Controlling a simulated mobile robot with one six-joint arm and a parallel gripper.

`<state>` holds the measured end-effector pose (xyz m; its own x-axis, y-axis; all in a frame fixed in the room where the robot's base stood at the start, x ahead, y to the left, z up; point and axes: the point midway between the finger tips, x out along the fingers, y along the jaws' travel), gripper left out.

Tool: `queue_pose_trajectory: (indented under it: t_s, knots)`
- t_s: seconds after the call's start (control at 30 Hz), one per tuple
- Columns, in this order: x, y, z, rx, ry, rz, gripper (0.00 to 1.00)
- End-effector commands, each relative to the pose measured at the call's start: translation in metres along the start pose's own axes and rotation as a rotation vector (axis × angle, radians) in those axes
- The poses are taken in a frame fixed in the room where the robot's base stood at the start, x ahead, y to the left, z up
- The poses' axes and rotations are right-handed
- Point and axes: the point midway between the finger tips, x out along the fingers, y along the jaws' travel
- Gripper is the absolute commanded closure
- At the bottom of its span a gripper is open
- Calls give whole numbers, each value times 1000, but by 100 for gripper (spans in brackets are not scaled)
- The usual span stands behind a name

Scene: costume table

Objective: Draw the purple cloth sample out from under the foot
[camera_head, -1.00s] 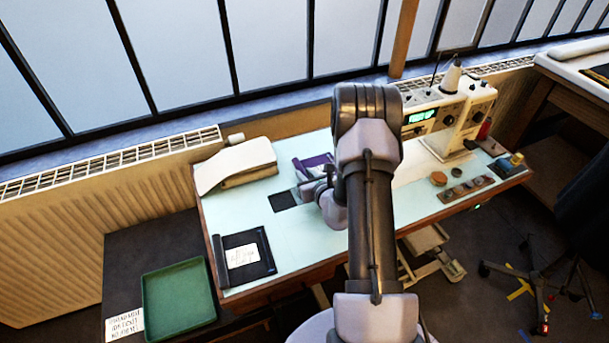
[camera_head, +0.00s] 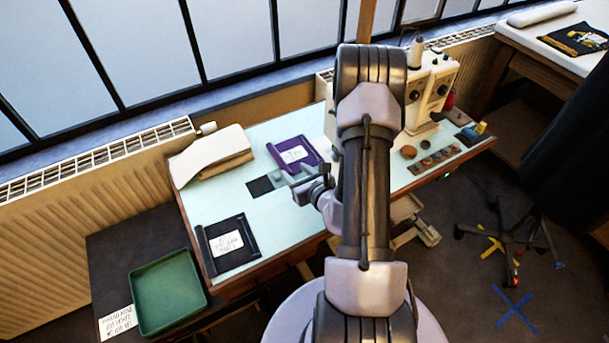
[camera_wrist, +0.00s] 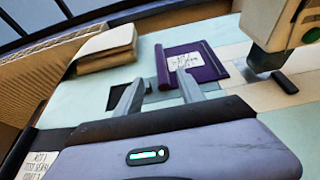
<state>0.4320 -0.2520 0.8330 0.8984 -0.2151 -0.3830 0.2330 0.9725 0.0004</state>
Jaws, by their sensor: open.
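A purple panel (camera_head: 292,153) with rolled-looking side edges and a white written label lies on the pale table top. It also shows in the wrist view (camera_wrist: 210,72), just beyond my fingertips. The sewing machine's foot area (camera_wrist: 262,62) is at the right of the wrist view, and a dark bar (camera_wrist: 285,82) lies beside it. I cannot make out a separate purple cloth sample under the foot; my arm hides that area in the head view. My gripper (camera_wrist: 163,80) is open and empty above the table, near side of the purple panel; it also shows in the head view (camera_head: 303,178).
A dark flat square (camera_head: 262,185) lies left of my gripper. A black labelled panel (camera_head: 228,258) is at the table's near left. A folded cream cloth (camera_head: 212,155) lies at the back left. A green tray (camera_head: 168,295) stands on a lower dark surface. Small round items (camera_head: 425,160) sit at the right.

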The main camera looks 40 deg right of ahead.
Motion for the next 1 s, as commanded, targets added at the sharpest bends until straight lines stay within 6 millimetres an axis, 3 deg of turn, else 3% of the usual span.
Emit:
queue_pose_trajectory:
  t_s: [0.1,0.3,0.83,0.93,1.0]
  knots:
    - [-27,-1,1,3,2,-2,54]
    - [-52,-1,0,1,1,-2,54]
    - [-57,0,0,-1,-1,1,54]
    - [-54,15,18,-32,-29,62,54]
    - [-53,50,54,-101,-82,192,54]
